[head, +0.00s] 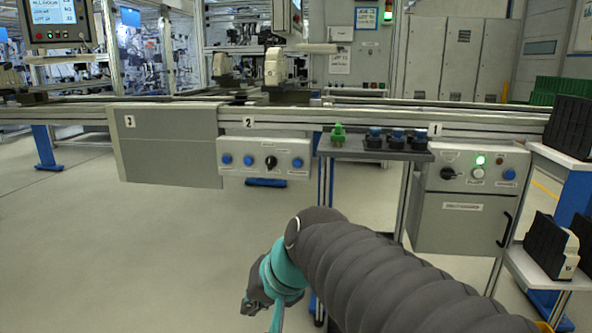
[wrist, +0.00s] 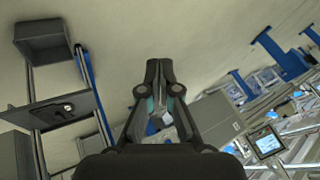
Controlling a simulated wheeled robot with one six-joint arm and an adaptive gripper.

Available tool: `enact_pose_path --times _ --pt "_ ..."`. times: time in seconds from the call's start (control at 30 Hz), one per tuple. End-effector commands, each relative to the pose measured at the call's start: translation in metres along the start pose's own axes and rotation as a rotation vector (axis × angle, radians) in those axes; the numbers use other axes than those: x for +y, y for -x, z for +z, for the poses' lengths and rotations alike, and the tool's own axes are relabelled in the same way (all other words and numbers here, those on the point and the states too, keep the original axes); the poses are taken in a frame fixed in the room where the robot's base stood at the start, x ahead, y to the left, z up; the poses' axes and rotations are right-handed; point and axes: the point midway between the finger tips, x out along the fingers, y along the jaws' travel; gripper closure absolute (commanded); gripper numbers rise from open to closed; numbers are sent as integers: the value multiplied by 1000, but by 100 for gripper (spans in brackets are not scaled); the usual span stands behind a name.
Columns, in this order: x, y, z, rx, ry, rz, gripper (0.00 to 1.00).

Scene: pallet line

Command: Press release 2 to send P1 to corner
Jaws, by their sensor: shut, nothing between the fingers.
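The station 2 control box (head: 235,175) hangs below the conveyor rail under a "2" label (head: 248,123). It has two blue buttons at left, a black rotary knob (head: 271,162) and a blue button (head: 297,162) at right. Their small labels are unreadable, so I cannot tell which one is release 2. Two carriers with pale parts (head: 274,68) stand on the conveyor above it; I cannot tell which is P1. My gripper (wrist: 158,64) is shut and empty in the wrist view. In the head view it is low, in front of and well below the box, touching nothing.
A small shelf (head: 375,151) with a green piece (head: 338,135) and several dark blue-topped pieces stands right of the box. The station 1 cabinet (head: 455,222) with a lit green lamp (head: 480,160) is further right. A grey panel (head: 170,150) is at left. The floor in front is clear.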

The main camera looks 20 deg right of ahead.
Motion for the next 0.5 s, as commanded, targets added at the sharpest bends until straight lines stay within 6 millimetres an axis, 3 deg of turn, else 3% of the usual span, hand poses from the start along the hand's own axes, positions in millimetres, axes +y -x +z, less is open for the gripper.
enact_pose_path --times 0.03,0.27,0.37,0.5 --pt "-6 -13 -20 4 -95 -50 100" --pt "-32 -43 -136 61 -545 -321 100" --pt "-27 -55 -192 94 -741 -441 100" --pt "-3 -68 -272 148 -1004 -611 100"
